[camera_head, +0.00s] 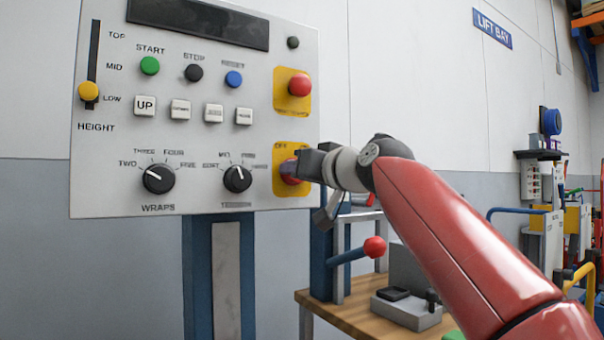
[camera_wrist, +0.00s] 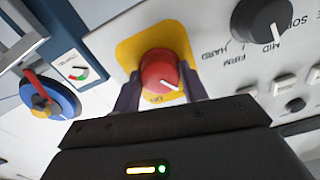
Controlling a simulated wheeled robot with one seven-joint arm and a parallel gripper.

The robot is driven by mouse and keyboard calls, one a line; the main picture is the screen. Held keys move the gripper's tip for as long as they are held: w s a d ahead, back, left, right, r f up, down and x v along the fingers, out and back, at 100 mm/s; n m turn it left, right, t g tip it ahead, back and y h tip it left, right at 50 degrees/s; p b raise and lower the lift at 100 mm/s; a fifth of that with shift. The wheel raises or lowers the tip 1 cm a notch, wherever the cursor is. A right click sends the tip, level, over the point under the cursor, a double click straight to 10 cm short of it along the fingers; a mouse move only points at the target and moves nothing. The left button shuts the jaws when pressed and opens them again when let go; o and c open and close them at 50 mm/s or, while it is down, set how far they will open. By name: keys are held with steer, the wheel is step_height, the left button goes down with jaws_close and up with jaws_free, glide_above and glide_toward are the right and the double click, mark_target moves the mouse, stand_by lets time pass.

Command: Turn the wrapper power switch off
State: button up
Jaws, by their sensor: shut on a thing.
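The wrapper power switch (camera_wrist: 160,72) is a red rotary knob with a white pointer mark on a yellow plate (camera_wrist: 128,48). In the head view the knob (camera_head: 290,172) sits at the lower right of the grey control panel (camera_head: 200,60), partly hidden by my gripper (camera_head: 300,168). In the wrist view my gripper (camera_wrist: 162,92) has a dark finger on each side of the knob and is shut on it. The pointer slants toward the lower right in that view. The plate's lettering is partly covered, so I cannot read the setting.
A red button (camera_head: 299,85) on a yellow plate is above the switch. The WRAPS dial (camera_head: 158,178) and TENSION dial (camera_head: 237,178) are to its left. A red-knobbed lever (camera_head: 374,247) and a wooden bench (camera_head: 360,318) stand below my arm. A blue-red rotary switch (camera_wrist: 50,97) shows at left.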

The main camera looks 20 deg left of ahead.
steer(key=shift+n, duration=1.1)
steer(key=o, duration=1)
steer(key=b+v, duration=0.4)
steer(key=v, duration=0.3)
steer(key=shift+s+d, duration=0.25)
